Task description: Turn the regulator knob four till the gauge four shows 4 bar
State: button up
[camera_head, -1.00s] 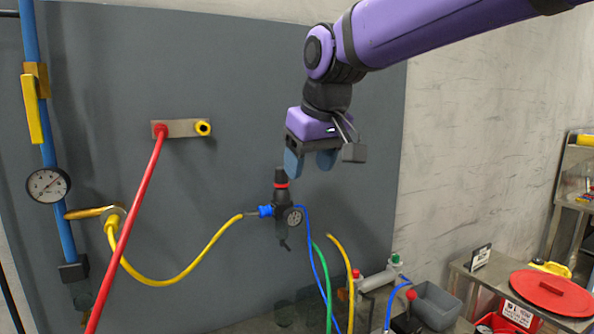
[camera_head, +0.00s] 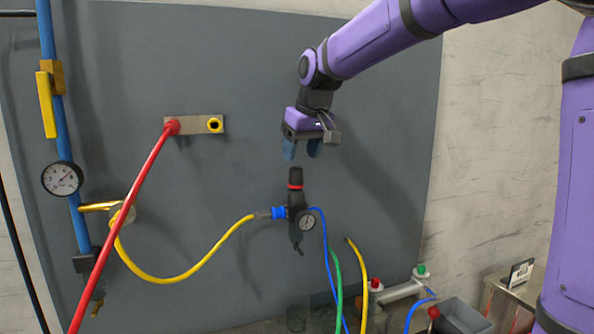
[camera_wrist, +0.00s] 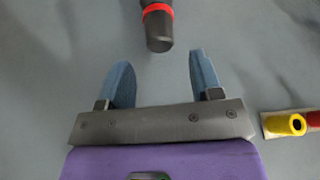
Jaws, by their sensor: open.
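The black regulator knob (camera_head: 296,177) with a red ring stands upright on top of the regulator on the grey panel. The small round gauge (camera_head: 307,221) sits on the regulator's front; its reading is too small to tell. I see no number label on either. My gripper (camera_head: 301,150) points down just above the knob, its blue fingers apart and empty. In the wrist view the knob (camera_wrist: 159,32) lies beyond the open fingertips (camera_wrist: 160,72), roughly between them and not touching.
A blue hose and a yellow hose (camera_head: 195,266) join the regulator. A red hose (camera_head: 125,220) hangs from a bracket (camera_head: 195,124) at the left. A larger gauge (camera_head: 62,178) sits on a blue pipe (camera_head: 67,130). The panel around the knob is clear.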

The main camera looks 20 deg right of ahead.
aim_at(297, 168)
jog(key=x, duration=0.5)
jog(key=shift+w+f, duration=0.1)
jog(key=shift+f, duration=0.2)
jog(key=c, duration=0.9)
